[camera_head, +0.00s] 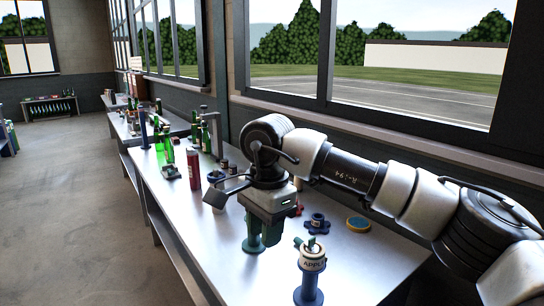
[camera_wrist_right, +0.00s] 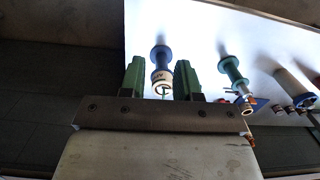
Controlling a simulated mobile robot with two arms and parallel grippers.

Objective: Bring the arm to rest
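My right arm reaches in from the right in the head view. Its gripper (camera_head: 263,232) points down over the near part of the bench (camera_head: 185,225). In the right wrist view its two green fingers (camera_wrist_right: 160,82) stand apart, with a visible gap. A white labelled piece on a blue spool-shaped stand (camera_wrist_right: 161,55) shows between them, seemingly beyond the fingertips; I cannot tell any contact. A white labelled piece (camera_head: 311,260) on a blue stand (camera_head: 308,290) stands right of the gripper in the head view. My left gripper is not in view.
A dark blue knob-like piece (camera_head: 317,223) and a yellow-topped disc (camera_head: 358,224) lie right of the gripper. A red cylinder (camera_head: 193,169) and green bottles (camera_head: 168,150) stand farther back. Windows line the wall behind. The bench's front left is bare.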

